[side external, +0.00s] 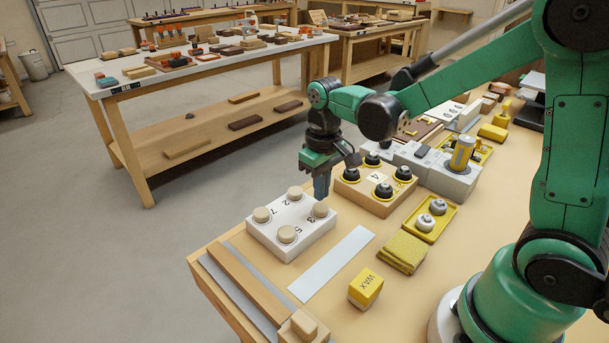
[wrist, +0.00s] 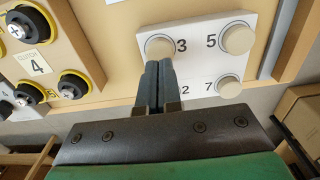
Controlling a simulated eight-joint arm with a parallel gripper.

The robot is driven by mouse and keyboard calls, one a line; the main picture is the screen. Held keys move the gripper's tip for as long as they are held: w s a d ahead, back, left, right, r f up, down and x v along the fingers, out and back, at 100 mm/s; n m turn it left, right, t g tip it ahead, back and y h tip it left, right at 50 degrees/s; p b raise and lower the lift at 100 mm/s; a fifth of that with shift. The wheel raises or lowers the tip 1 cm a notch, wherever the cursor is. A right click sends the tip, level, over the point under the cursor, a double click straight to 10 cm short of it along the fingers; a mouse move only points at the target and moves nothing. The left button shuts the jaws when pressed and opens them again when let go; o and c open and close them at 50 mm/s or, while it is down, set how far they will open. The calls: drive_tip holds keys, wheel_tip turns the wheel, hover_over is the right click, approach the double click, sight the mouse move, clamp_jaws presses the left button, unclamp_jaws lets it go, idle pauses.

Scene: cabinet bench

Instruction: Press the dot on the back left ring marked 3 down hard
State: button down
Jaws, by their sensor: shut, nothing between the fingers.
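A white block (side external: 267,240) carries beige round buttons marked 2, 3, 5 and 7. The button marked 3 (side external: 320,210) is at the block's right corner in the side view. In the wrist view it (wrist: 160,44) is at the block's upper left, with the 3 beside it. My gripper (side external: 321,198) is shut and empty, pointing down just above this button. In the wrist view its fingertips (wrist: 158,64) overlap the button's lower edge; I cannot tell whether they touch. The button marked 2 is hidden behind my fingers in the wrist view.
A wooden box (side external: 367,200) marked 4, with black knobs in yellow rings, stands close to the right of the block. A pale strip (side external: 331,264), a yellow cloth (side external: 402,252) and a yellow wax block (side external: 366,288) lie in front. The button marked 5 (side external: 287,233) is nearby.

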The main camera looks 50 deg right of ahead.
sight(321, 206)
drive_tip(key=shift+f, duration=1.15)
idle(2.4)
drive_tip(key=shift+r, duration=0.1)
wheel_tip(321, 206, up, 11)
idle(1.3)
drive_tip(key=s+a+f+t, duration=0.2)
drive_tip(key=s+t, duration=0.3)
drive_tip(key=t, duration=0.2)
drive_tip(key=shift+s, duration=0.3)
